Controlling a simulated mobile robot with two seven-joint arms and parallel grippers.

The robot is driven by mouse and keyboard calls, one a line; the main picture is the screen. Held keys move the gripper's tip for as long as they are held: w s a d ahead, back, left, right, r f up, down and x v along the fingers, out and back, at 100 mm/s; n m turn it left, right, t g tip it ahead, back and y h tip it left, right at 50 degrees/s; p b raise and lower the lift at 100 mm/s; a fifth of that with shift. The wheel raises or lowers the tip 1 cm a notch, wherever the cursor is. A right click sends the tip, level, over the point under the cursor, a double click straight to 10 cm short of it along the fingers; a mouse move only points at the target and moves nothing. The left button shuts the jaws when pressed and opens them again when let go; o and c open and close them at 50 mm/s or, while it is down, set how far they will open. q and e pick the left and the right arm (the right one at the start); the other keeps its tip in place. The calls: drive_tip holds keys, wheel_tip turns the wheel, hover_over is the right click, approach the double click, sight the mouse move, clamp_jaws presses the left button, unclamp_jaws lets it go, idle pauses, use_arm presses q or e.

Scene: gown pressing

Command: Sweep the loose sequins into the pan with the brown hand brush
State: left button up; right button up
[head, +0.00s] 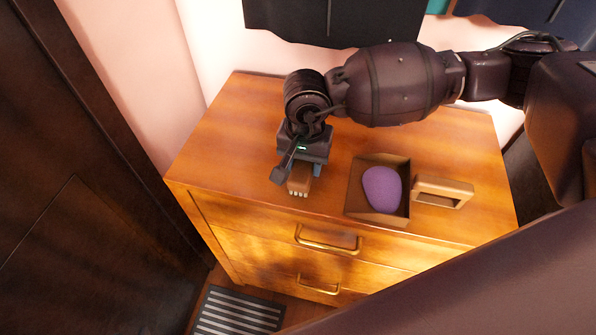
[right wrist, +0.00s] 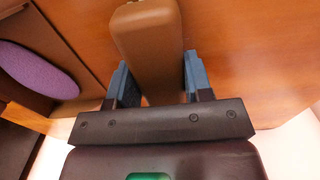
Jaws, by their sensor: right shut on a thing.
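The brown hand brush (head: 299,181), a block with pale bristle tufts on its near end, is at the dresser top's left part. It also shows in the right wrist view (right wrist: 150,42). My right gripper (head: 300,170) is shut on the brush, with one blue finger on each side of it. I cannot tell if the brush touches the wood. The pan (head: 354,192), a brown open tray, lies to the right of the brush. A rounded purple thing (head: 382,189) lies in it. I see no separate loose sequins. My left gripper is not in view.
The pan and a brown rectangular loop, perhaps its handle (head: 443,191), stand near the front edge of the wooden dresser (head: 232,125). The dresser top left of the brush is clear. Brass drawer handles (head: 327,243) stick out in front. Dark garments hang behind.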

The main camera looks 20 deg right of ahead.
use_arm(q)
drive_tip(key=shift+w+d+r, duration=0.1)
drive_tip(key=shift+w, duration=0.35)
use_arm(e)
drive_tip(key=shift+s+d, duration=0.25)
drive_tip(key=shift+d, duration=0.25)
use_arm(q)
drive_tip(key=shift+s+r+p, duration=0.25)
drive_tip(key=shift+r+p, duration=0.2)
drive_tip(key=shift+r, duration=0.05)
use_arm(e)
drive_tip(key=shift+s+d+f, duration=0.1)
drive_tip(key=shift+s+d, duration=0.4)
drive_tip(key=shift+d, duration=0.2)
drive_tip(key=shift+s+d, duration=0.5)
drive_tip(key=shift+d, duration=0.2)
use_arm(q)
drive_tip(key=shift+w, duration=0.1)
use_arm(e)
drive_tip(key=shift+s+d, duration=0.15)
drive_tip(key=shift+d, duration=0.05)
drive_tip(key=shift+s+d, duration=0.35)
drive_tip(key=shift+d, duration=0.2)
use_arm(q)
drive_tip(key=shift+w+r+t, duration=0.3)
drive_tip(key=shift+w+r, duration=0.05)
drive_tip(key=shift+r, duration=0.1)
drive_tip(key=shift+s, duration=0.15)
